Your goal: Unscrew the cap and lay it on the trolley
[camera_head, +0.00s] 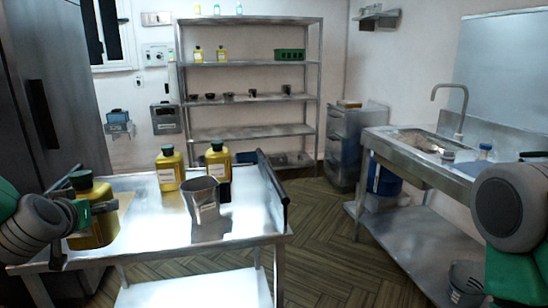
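A large yellow bottle (98,232) with a dark green cap (80,179) stands at the left end of the steel trolley (150,262). The cap appears to be on the bottle. My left gripper (82,210) comes in from the left and overlaps the bottle just below its cap. Its fingers are small and partly hidden against the arm and bottle, so I cannot tell whether they grip it. My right arm shows at the right edge, but its gripper is out of view.
Two yellow bottles (170,172) (217,163) and a metal cup (202,198) stand on the trolley, with a dark handle (272,180) at its right end. The trolley's front right surface is clear. A sink bench (430,165) stands to the right, shelving (250,132) behind.

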